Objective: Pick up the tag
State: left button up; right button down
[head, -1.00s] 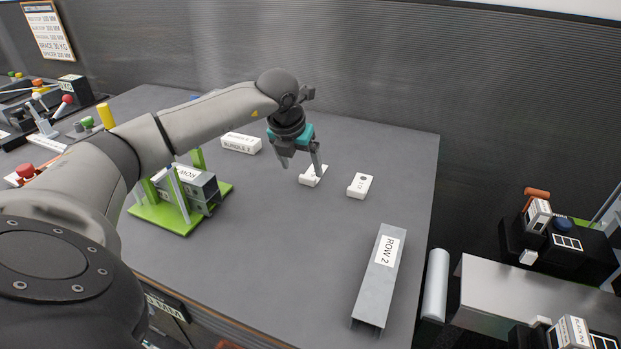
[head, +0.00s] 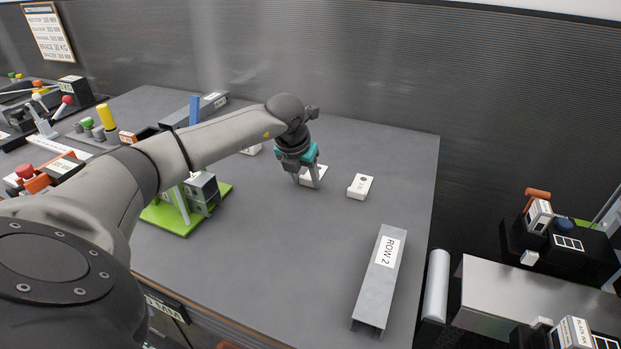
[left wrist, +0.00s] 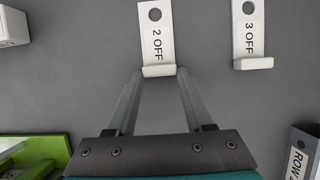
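A white tag marked "2 OFF" (left wrist: 157,35), with a round hole and a raised lip at its near end, lies on the grey bench. In the head view it (head: 322,173) is partly hidden by my left gripper (head: 307,184). That gripper is open and points down at the tag. In the left wrist view its two fingertips (left wrist: 160,73) are either side of the lip, with narrow gaps. A second white tag, "3 OFF" (left wrist: 249,30), lies to the right, also in the head view (head: 360,187). My right gripper is out of view.
A grey channel labelled "ROW 2" (head: 371,287) lies near the bench's right edge. A green stand (head: 170,217) holding a grey part is left of the gripper. A white block (head: 251,150) is partly behind my arm. Bench (head: 290,260) in front is clear.

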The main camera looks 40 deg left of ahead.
pick_arm(q)
grip_shut()
jog(key=shift+r, duration=0.15)
